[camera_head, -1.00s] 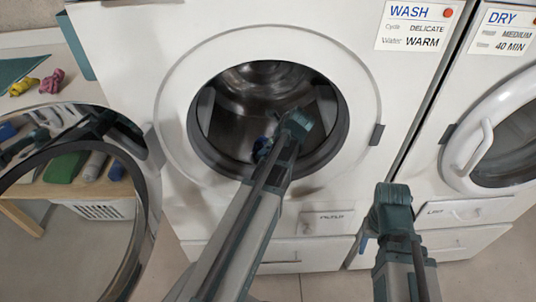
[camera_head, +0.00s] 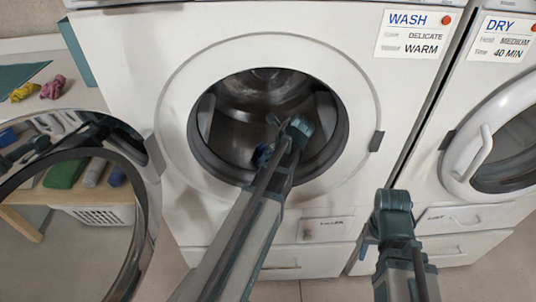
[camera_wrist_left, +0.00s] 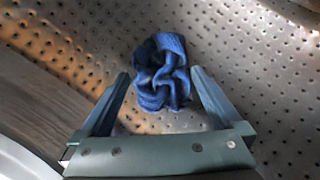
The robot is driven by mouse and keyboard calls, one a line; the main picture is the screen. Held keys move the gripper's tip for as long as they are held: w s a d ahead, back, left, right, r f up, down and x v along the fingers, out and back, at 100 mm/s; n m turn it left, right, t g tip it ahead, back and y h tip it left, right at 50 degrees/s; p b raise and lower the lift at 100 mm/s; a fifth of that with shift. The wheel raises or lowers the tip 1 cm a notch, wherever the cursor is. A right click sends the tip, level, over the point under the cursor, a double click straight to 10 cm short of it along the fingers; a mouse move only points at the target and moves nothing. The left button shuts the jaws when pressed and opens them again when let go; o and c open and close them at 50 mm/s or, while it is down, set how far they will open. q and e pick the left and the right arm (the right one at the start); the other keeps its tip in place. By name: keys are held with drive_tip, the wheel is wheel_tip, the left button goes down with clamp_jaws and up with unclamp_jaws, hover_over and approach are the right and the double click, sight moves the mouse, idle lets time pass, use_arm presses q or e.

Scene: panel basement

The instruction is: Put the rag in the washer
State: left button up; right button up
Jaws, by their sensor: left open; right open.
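The washer (camera_head: 130,60) stands in the middle of the head view, with its round door (camera_head: 150,215) swung open to the left. A crumpled blue rag (camera_wrist_left: 163,72) lies on the perforated drum wall (camera_wrist_left: 250,60) in the left wrist view. A bit of it shows in the head view (camera_head: 261,155). My left arm reaches through the washer opening. My left gripper (camera_wrist_left: 160,74) is open, its fingers on either side of the rag; I cannot tell whether they touch it. My right gripper (camera_head: 369,240) is outside, in front of the washer's right edge, its fingers mostly hidden.
A dryer (camera_head: 440,120) with a closed door stands at the right. A white basket (camera_head: 105,215) sits below. The open door's rim is beside my left arm.

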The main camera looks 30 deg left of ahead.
use_arm(q)
drive_tip(key=p+v, duration=0.5)
drive_tip(key=v, duration=0.2)
use_arm(e)
wheel_tip(320, 180, up, 6)
drive_tip(key=shift+f, duration=0.1)
